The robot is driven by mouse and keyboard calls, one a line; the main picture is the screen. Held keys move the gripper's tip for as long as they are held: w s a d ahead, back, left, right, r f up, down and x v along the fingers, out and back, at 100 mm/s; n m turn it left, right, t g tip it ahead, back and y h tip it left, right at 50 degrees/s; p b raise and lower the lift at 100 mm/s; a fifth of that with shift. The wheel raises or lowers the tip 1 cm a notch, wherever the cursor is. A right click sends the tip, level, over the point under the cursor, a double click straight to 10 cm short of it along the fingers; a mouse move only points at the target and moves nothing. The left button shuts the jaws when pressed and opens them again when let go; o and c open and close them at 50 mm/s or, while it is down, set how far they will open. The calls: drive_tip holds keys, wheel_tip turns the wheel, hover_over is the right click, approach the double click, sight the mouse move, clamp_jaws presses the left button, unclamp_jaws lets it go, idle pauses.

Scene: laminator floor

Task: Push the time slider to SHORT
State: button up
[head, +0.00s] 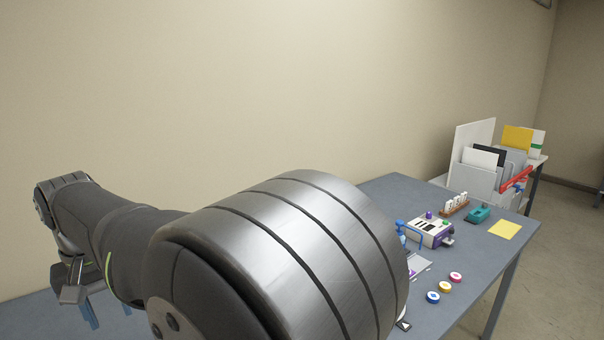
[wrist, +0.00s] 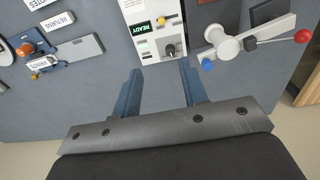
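In the wrist view, a white control panel (wrist: 147,28) shows at the top middle. It has a lit green display reading READY, upside down in this view. In the head view, my gripper shows only partly at the lower left, and this panel cannot be made out.
Right of the panel is a white post with a lever (wrist: 270,40) ending in a red ball. At left, a blue-and-orange device (wrist: 42,62) stands near labels. In the head view, a white device with purple knobs (head: 431,232) and file holders (head: 480,172) stand far right.

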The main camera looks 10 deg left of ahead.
drive_tip(key=shift+r, duration=0.1)
drive_tip(key=shift+c, duration=0.4)
clamp_jaws()
drive_tip(key=w+f+m+g, duration=0.4)
drive_tip(key=w+f+m, duration=0.6)
drive_tip(key=f, duration=0.4)
drive_tip(key=shift+n, duration=0.4)
drive_tip(key=x, duration=0.6)
drive_tip(key=w+x, duration=0.1)
drive_tip(key=x, duration=0.2)
drive_tip(key=shift+s+a+f, duration=0.1)
drive_tip(key=shift+a+f, duration=0.15)
drive_tip(key=shift+f, duration=0.1)
drive_tip(key=s, duration=0.2)
drive_tip(key=shift+s+f, duration=0.35)
drive_tip(key=shift+s, duration=0.7)
